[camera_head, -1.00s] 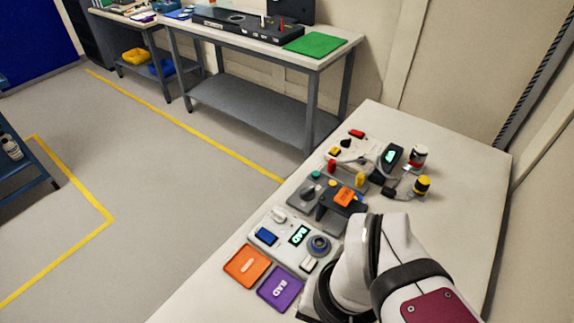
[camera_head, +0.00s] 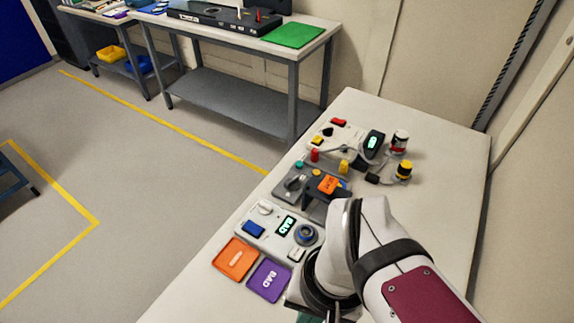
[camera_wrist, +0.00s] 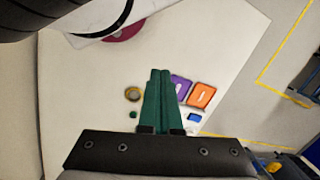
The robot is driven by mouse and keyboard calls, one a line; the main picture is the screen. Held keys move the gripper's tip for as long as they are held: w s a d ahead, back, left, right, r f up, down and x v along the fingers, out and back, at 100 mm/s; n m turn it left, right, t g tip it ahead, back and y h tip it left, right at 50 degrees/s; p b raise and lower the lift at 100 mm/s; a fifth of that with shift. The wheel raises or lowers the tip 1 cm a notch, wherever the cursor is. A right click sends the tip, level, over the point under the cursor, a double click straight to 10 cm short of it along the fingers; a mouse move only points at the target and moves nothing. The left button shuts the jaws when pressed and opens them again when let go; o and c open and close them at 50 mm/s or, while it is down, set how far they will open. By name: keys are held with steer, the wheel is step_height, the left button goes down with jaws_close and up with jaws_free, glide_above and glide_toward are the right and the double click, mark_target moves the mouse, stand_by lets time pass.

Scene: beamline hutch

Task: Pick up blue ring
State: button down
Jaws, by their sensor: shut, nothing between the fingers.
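The blue ring (camera_head: 305,234) is in the head view, a dark blue round ring with a greyish middle. It sits on the right part of the white panel (camera_head: 273,240) that bears a lit "BAD" display, just left of my arm. My gripper has green fingers, pressed together with nothing between them, in the wrist view (camera_wrist: 160,73). In the head view only a bit of green finger shows at the bottom edge, below the panel. I cannot make out the blue ring in the wrist view; the fingers cover part of the panel there.
An orange tray (camera_head: 236,258) and a purple "BAD" tray (camera_head: 269,281) lie in front of the panel. The bench's right side (camera_head: 445,190) is clear.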

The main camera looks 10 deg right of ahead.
stand_by(0.3)
steer(key=c, duration=0.5)
jaws_free()
steer(key=shift+c, duration=0.2)
steer(key=n+h, duration=0.2)
steer(key=n, duration=1.6)
glide_above(308, 231)
step_height(308, 231, down, 2)
step_height(308, 231, down, 16)
